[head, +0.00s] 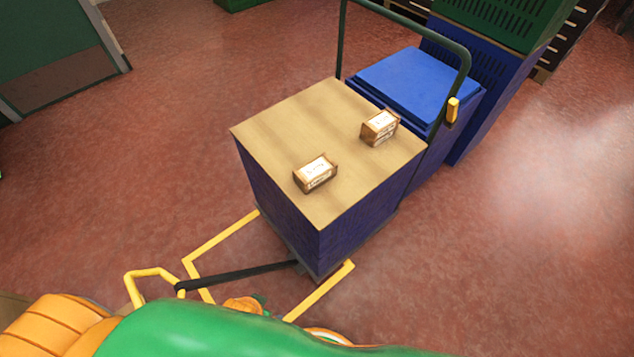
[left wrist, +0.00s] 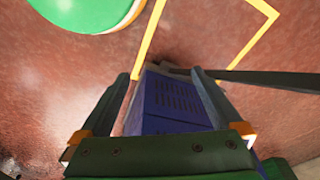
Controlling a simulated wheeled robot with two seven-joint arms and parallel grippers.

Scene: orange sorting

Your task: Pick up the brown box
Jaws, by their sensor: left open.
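Two small brown boxes with white labels lie apart on a wooden board (head: 300,120) on top of a blue crate stack (head: 285,205) in the head view. The nearer brown box (head: 316,173) is close to the front of the board. The other brown box (head: 380,127) is farther back, towards the right edge. My left gripper (left wrist: 160,73) shows in the left wrist view with its two fingers spread wide and nothing held. The blue crate's slotted side appears between and beyond the fingers. No brown box shows in that view. My right gripper is not in view.
A cart with a dark green handle (head: 466,60) and a blue lidded crate (head: 410,80) stands right behind the board. Green and blue crates are stacked at the back right. A yellow frame (head: 220,240) and a black bar (head: 240,276) lie in front. Red floor is open at left and right.

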